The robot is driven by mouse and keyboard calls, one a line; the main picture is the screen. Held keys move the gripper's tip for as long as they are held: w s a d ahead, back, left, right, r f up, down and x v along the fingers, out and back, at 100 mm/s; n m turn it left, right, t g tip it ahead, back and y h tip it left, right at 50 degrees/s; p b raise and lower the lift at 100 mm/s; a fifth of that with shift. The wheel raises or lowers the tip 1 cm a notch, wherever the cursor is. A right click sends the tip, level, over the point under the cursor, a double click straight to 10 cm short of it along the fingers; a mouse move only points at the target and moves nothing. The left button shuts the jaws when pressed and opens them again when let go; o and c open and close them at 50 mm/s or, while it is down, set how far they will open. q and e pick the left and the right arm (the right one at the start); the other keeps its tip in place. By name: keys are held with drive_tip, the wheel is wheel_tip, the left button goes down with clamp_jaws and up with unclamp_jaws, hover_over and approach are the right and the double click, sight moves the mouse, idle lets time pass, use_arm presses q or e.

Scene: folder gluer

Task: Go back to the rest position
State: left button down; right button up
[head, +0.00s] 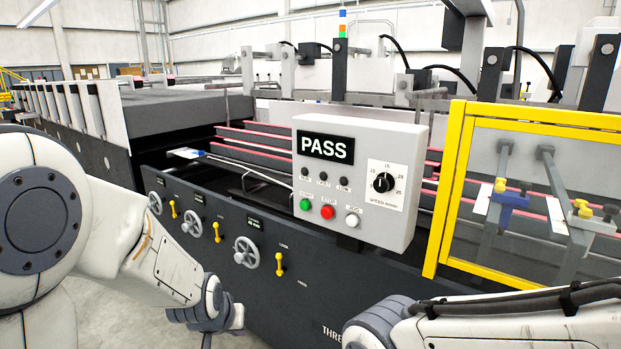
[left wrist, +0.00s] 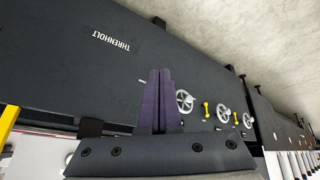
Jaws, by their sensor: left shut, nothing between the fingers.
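My left gripper (left wrist: 160,74) shows in the left wrist view with its two dark fingers pressed together and nothing between them. In the head view my left arm comes in from the left, and the left gripper (head: 207,338) hangs low in front of the machine's dark front panel, its tips cut off by the lower edge. My right arm shows at the lower right of the head view; its gripper is out of the picture.
The folder gluer's dark panel (head: 225,225) carries grey handwheels (head: 246,252) and yellow levers (head: 280,264). A control box (head: 360,180) shows "PASS" above green, red and white buttons. A yellow-framed guard (head: 452,190) stands right. Bare floor shows lower left.

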use_arm(q)
drive_tip(key=s+a+f+g, duration=0.1)
drive_tip(key=s+a+g, duration=0.2)
drive_tip(key=s, duration=0.7)
drive_tip(key=s+d+r+m+g+p, duration=0.3)
drive_tip(key=s+d+r+m+p, duration=0.5)
drive_tip(key=s+d+r, duration=0.5)
drive_tip(key=shift+s+d+r, duration=0.15)
drive_tip(key=shift+s+r, duration=0.2)
drive_tip(key=shift+s, duration=0.45)
